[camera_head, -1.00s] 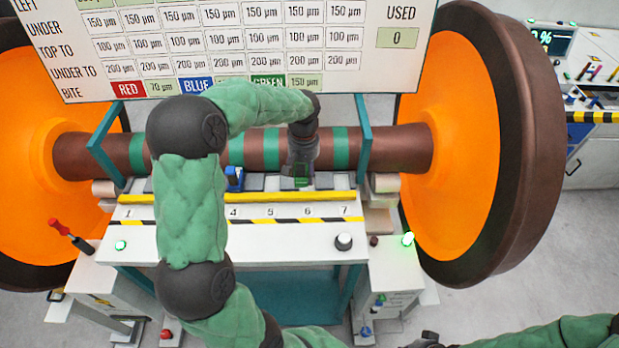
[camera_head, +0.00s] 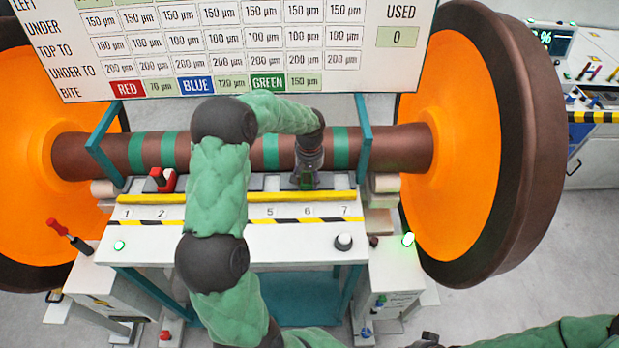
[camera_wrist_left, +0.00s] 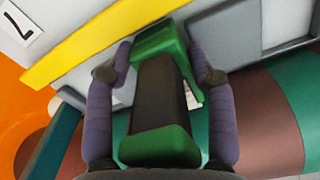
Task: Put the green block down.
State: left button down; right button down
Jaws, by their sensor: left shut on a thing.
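The green block (camera_wrist_left: 162,145) shows in the left wrist view, with green ends and a dark middle, between the two fingers of my left gripper (camera_wrist_left: 162,80). The gripper is shut on it. In the head view my left gripper (camera_head: 306,180) points down at the rail behind number 6 of the bench (camera_head: 200,250). The block is mostly hidden there, and I cannot tell whether it touches the rail. My right gripper is not clearly in view; only part of that arm shows at the lower right.
A red block (camera_head: 163,180) sits on the rail behind number 2. A brown axle (camera_head: 390,148) with green bands runs behind, between orange wheels (camera_head: 460,130). Teal posts (camera_head: 362,135) flank the rail. A large board (camera_head: 240,45) hangs above.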

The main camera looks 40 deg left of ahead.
pick_arm(q)
jog(key=shift+f, duration=0.1)
jog(key=shift+c, duration=2.1)
grip_release()
notch_tip(320, 180, up, 12)
jog(key=p, duration=0.1)
